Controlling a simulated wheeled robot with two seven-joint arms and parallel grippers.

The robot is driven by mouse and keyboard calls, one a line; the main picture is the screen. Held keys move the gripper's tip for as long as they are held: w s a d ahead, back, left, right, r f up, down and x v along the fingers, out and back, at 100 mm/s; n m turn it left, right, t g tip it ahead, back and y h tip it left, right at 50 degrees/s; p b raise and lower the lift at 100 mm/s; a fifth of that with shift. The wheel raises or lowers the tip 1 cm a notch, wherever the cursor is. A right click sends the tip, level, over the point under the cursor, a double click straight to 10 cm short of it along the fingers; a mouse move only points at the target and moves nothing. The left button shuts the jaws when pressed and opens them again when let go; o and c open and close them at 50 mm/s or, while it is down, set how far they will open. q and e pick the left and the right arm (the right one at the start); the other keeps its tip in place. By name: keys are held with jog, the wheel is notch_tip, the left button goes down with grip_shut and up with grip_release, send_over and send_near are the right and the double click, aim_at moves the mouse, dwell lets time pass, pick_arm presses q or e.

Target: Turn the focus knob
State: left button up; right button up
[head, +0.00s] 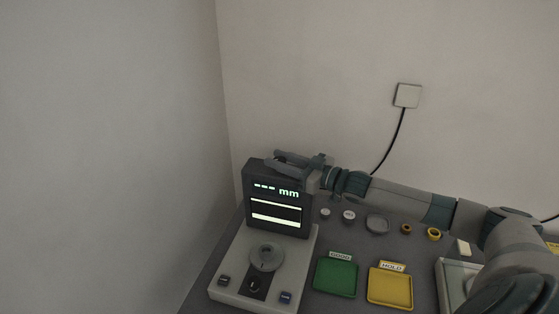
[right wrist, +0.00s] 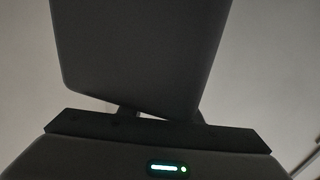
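The measuring device has a dark display head (head: 275,205) reading "--- mm" and a pale base (head: 240,262) with a round grey disc (head: 267,257). Small dark knobs sit on the base at the front left (head: 223,280) and front right (head: 285,297); which one is the focus knob I cannot tell. My right gripper (head: 278,158) reaches in from the right at the top of the display head, its fingers apart. In the right wrist view a large dark block (right wrist: 140,55), apparently the display head, hides most of the fingers. My left gripper is not in view.
A green tray (head: 335,279) and a yellow tray (head: 390,288) lie right of the device. Several small round samples, including a grey disc (head: 377,224) and a yellow ring (head: 434,234), lie behind them. A wall outlet (head: 407,95) has a black cable.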

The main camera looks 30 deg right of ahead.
jog(key=shift+r+n+g+y+b, duration=0.15)
jog(key=shift+n+g+y+b, duration=0.45)
jog(key=shift+y, duration=0.5)
jog(key=shift+n+y, duration=0.3)
jog(key=shift+n, duration=0.1)
jog(key=shift+w+r+n+g+y, duration=0.1)
jog(key=shift+w+n+g+y, duration=0.05)
jog(key=shift+n+g+y, duration=1.25)
jog(key=shift+g+y, duration=0.2)
jog(key=shift+g, duration=0.1)
jog(key=o, duration=1)
jog(key=shift+f, duration=0.2)
jog(key=shift+s+d+f, duration=0.1)
jog(key=shift+s+d, duration=0.05)
jog(key=shift+s, duration=0.05)
